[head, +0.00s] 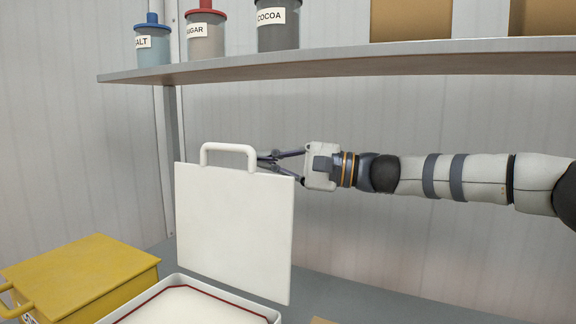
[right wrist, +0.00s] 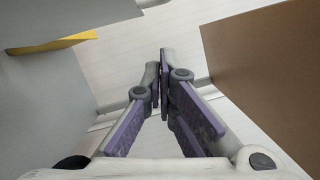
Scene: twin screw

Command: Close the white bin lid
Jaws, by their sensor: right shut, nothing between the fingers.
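The white lid (head: 232,228) stands upright and open at the back of the white bin (head: 262,309), with a looped handle (head: 228,148) on its top edge. The bin has a dark red line inside its rim, and its front is cut off by the picture's bottom edge. My right gripper (head: 262,160) comes from the right and is shut, with its fingertips just right of the handle at the lid's top edge. I cannot tell whether they touch it. The shut fingers also show in the right wrist view (right wrist: 166,62). My left gripper is not in view.
A closed yellow bin (head: 80,275) stands to the left of the white bin. A grey shelf (head: 330,62) runs above my right arm, holding salt (head: 152,52), sugar (head: 205,45) and cocoa (head: 278,35) jars and brown boxes (head: 411,18). A corrugated wall is behind.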

